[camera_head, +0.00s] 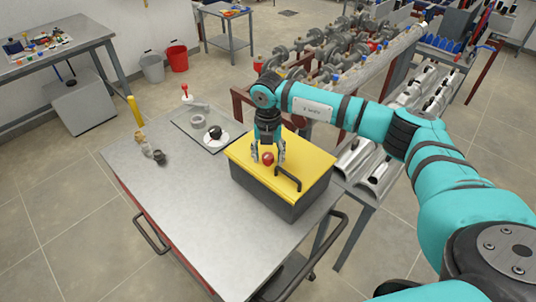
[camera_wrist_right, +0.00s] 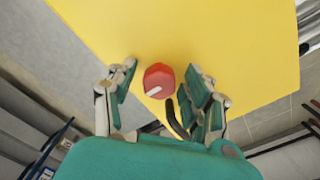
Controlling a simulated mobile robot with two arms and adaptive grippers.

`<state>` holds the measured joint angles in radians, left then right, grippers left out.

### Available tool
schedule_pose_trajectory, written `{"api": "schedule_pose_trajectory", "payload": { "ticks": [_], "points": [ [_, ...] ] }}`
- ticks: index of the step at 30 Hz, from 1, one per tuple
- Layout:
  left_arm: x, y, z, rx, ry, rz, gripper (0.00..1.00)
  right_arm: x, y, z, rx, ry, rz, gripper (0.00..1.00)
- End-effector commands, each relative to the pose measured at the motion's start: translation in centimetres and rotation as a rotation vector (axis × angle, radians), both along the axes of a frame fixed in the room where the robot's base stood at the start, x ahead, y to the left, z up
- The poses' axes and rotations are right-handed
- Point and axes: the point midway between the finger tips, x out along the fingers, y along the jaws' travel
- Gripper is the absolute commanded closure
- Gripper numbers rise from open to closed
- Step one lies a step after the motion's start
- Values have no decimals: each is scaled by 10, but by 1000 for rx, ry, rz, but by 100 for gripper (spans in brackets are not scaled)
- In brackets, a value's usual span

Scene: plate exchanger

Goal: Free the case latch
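The case (camera_head: 262,191) has a yellow lid (camera_head: 309,163) and a dark grey body, and it stands shut on the metal cart. A red round latch knob (camera_head: 268,158) sits on the lid beside a black handle (camera_head: 288,179). The knob (camera_wrist_right: 158,80) shows a white pointer mark in the right wrist view. My right gripper (camera_head: 268,156) points down at the lid, and its fingers (camera_wrist_right: 156,90) are spread on either side of the knob. A gap shows between the knob and the left finger; contact on the right side cannot be told. My left gripper is out of view.
The cart top (camera_head: 165,201) is clear at its front left. A grey tray (camera_head: 190,122) with rings and a dark part lies behind the case. Small fittings (camera_head: 150,150) stand at the left. Racks of pipes and valves (camera_head: 335,50) stand behind.

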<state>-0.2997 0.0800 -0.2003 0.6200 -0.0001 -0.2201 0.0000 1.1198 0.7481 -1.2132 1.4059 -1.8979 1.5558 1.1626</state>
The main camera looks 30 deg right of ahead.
Motion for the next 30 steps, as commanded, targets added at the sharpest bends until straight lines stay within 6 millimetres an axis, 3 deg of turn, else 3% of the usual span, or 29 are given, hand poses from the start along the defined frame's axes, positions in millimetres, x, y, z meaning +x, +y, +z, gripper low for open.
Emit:
{"api": "schedule_pose_trajectory", "payload": {
  "ticks": [1, 11, 20, 30],
  "points": [
    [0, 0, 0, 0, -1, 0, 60, 0, 0, 0, 0, 0, 0, 58],
    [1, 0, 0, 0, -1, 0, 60, 0, 0, 1, 1, -1, 0, 100],
    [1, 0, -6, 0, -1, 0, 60, 1, 0, -1, 0, -2, 38, 100],
    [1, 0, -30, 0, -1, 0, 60, 1, 1, -3, 0, -4, 262, 100]
  ]
}}
